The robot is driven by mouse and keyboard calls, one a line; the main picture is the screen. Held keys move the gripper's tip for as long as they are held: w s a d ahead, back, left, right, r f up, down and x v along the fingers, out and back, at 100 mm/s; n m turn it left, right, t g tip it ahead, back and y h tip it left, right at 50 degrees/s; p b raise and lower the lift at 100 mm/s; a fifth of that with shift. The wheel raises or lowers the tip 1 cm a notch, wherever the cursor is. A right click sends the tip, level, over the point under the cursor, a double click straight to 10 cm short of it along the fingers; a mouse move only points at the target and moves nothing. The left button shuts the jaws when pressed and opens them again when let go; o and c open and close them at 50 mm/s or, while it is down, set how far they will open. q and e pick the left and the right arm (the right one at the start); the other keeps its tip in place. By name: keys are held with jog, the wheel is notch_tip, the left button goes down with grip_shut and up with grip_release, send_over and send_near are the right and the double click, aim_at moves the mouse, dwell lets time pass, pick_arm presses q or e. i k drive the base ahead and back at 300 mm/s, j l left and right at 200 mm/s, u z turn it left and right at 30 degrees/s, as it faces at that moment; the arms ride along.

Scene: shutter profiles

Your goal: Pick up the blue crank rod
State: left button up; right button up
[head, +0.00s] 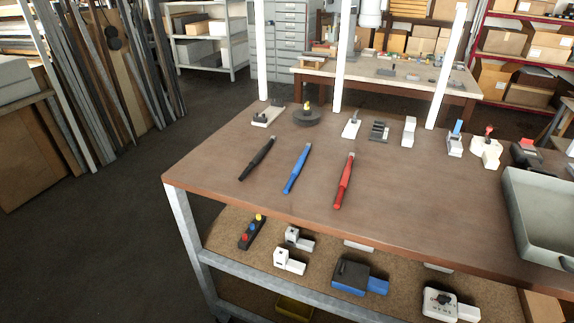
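The blue crank rod (297,169) lies flat on the brown workbench top (400,205), between a black rod (257,158) on its left and a red rod (344,181) on its right. It is slim, slanting from lower left to upper right, with a lighter tip at its far end. The three rods lie apart from each other. Nothing covers the blue rod. Neither of my grippers shows in the head view.
Small fittings and a dark round disc (306,117) stand along the bench's far side. White uprights (343,55) rise there too. A grey tray (545,215) sits at the right. The lower shelf (230,225) holds several devices. The bench front is clear.

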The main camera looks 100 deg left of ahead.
aim_at(298, 167)
jog(key=u, duration=2.2)
